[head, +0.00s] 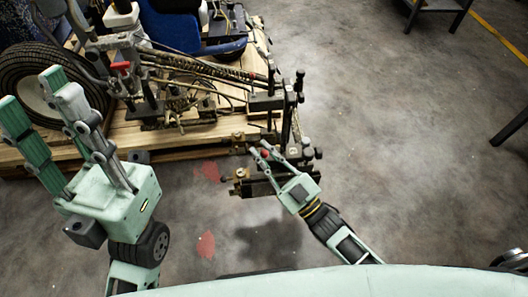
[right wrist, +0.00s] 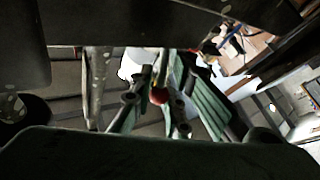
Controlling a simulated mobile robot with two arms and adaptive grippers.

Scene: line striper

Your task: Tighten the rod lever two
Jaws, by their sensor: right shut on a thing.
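The line striper (head: 185,90) stands on a wooden pallet at the upper left of the head view. A small lever with a red knob (head: 265,153) is on its black bracket assembly, at the near right end. I take this for rod lever two. My right gripper (head: 261,151) is shut on this lever, its fingers hiding most of it. In the right wrist view the red knob (right wrist: 158,96) shows between the green fingers. My left gripper (head: 34,90) is raised at the left, open and empty, its fingers apart.
The black bracket (head: 265,187) with bolts and posts surrounds my right fingers closely. A tire (head: 35,80) lies behind my left gripper. The pallet (head: 95,140) edge lies beyond both grippers. Concrete floor (head: 390,130) is clear to the right; table legs stand farther off.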

